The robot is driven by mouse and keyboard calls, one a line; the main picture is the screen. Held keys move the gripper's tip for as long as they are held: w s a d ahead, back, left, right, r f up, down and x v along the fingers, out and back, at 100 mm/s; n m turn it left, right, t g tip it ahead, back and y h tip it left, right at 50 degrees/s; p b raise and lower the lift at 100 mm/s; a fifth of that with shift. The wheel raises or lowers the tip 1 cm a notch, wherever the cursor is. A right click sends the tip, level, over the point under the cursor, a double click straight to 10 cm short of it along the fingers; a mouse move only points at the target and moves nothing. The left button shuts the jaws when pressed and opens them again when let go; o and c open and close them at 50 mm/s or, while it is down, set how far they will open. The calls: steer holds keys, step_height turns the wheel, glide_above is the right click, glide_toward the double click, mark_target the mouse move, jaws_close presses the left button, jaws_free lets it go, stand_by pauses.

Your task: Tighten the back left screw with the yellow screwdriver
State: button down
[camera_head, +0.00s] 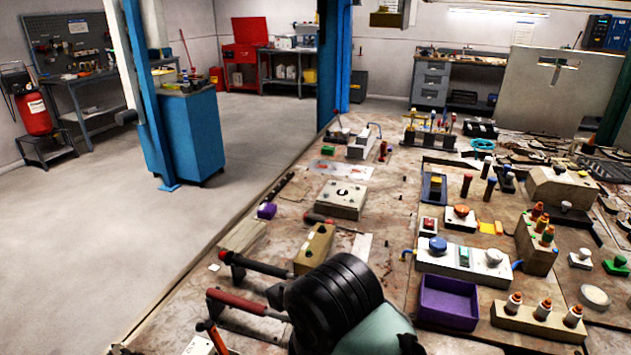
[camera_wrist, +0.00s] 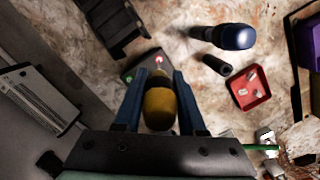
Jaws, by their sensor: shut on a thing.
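In the wrist view my gripper (camera_wrist: 160,85) is shut on the yellow screwdriver (camera_wrist: 158,107), with a blue finger on each side of its rounded handle. The screwdriver's shaft and tip are hidden. A small dark block with a red and a green spot (camera_wrist: 133,78) lies just beyond the fingertips; I cannot tell whether the tool touches it. In the head view my dark arm covers the near middle, and my fingers and the screwdriver cannot be made out. A pale plate with several dark spots (camera_head: 341,199) lies on the table. I cannot tell which spot is the back left screw.
The wrist view shows a red tray (camera_wrist: 248,90), a blue-ended tool (camera_wrist: 228,37) and a black cylinder (camera_wrist: 216,65). In the head view, a purple bin (camera_head: 447,301), bottles on blocks (camera_head: 540,308) and an olive block (camera_head: 314,248) crowd the table. Open floor (camera_head: 240,160) lies left.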

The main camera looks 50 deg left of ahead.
steer(key=shift+f, duration=0.25)
stand_by(0.5)
steer(key=m, duration=0.5)
steer(key=shift+w+d+m+t, duration=0.1)
steer(key=shift+m+t, duration=0.2)
steer(key=shift+m, duration=0.1)
steer(key=m+p, duration=0.1)
steer(key=m, duration=0.3)
steer(key=shift+h+p, duration=0.3)
steer(key=shift+w+d+m, duration=0.1)
steer(key=shift+m, duration=0.8)
